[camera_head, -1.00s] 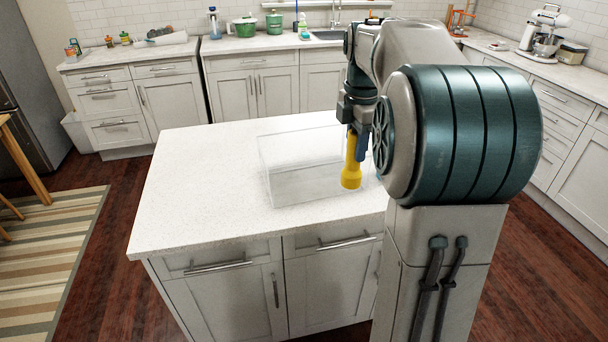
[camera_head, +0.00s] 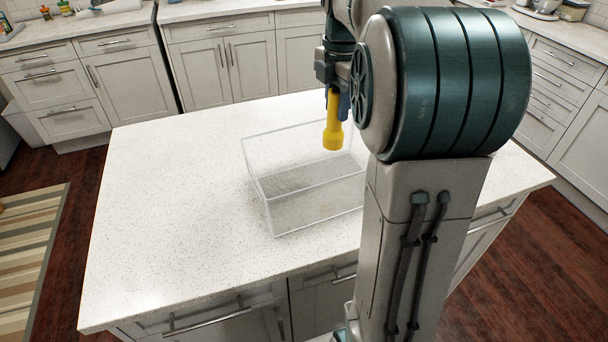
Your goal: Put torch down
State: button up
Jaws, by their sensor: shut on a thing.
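A yellow torch (camera_head: 333,128) hangs upright, its wider end down, from my gripper (camera_head: 332,92). The gripper is shut on its upper part; the fingertips are partly hidden by the torch and my arm. A clear see-through box (camera_head: 262,190) stands on the white speckled island counter (camera_head: 160,200). The torch shows in front of or above the box's back right part; I cannot tell its exact height over it. The box's right side is hidden behind my arm.
The island's left half is bare. White cabinets (camera_head: 230,60) with counters line the back wall, and more drawers (camera_head: 560,100) stand at the right. A striped rug (camera_head: 30,250) lies on the dark wood floor at the left.

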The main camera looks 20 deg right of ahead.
jog(key=s+a+f, duration=0.2)
jog(key=a+f, duration=0.8)
jog(key=a, duration=0.1)
jog(key=shift+s+a+f, duration=0.2)
jog(key=shift+f, duration=0.1)
jog(key=shift+f, duration=0.15)
jog(key=o, duration=1.1)
jog(key=shift+c, duration=0.2)
notch_tip(320, 180, up, 12)
jog(key=shift+p, duration=0.45)
